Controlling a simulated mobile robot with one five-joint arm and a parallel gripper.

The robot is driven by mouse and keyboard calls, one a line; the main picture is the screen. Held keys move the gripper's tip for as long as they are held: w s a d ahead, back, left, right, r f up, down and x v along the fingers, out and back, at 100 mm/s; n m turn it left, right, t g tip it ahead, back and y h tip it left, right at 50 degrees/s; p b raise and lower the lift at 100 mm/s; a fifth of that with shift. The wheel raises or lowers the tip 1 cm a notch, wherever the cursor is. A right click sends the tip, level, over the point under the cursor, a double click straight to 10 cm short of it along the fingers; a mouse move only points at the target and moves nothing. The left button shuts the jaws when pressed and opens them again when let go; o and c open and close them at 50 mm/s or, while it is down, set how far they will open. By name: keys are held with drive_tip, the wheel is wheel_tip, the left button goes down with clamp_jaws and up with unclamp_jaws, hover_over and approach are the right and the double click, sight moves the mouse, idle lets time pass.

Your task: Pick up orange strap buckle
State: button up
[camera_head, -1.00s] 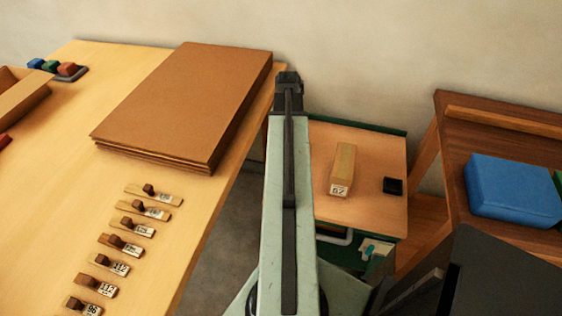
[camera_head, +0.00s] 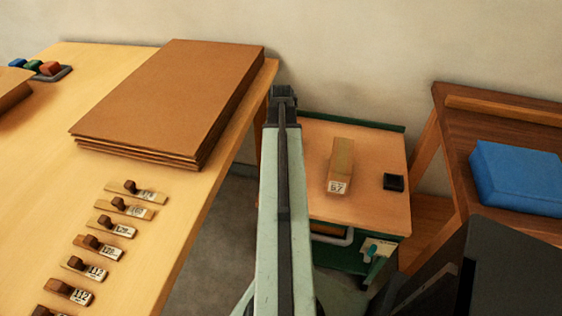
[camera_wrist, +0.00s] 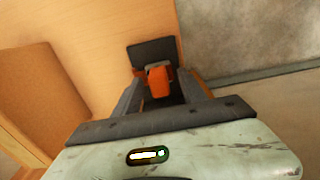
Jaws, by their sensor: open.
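An orange block-like piece (camera_wrist: 160,82), which looks like the strap buckle, shows in the wrist view between the two fingers of my gripper (camera_wrist: 158,92). It has a greyish top part. A dark flat square (camera_wrist: 150,48) lies just beyond it, near the edge of a light wooden surface (camera_wrist: 105,35). I cannot tell whether the fingers touch the orange piece. My gripper (camera_head: 283,92) is open. In the head view it is at the arm's far end, near the bench's far right corner, and no orange piece shows there.
A brown board stack (camera_head: 175,95) and several labelled wooden pieces (camera_head: 110,228) lie on the bench (camera_head: 70,115). Coloured blocks (camera_head: 48,68) sit at far left. A low cabinet (camera_head: 370,210) carries a wooden block (camera_head: 341,160) and black square (camera_head: 393,181). A blue box (camera_head: 515,175) is right.

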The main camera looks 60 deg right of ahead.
clamp_jaws()
drive_tip(key=shift+r, duration=0.1)
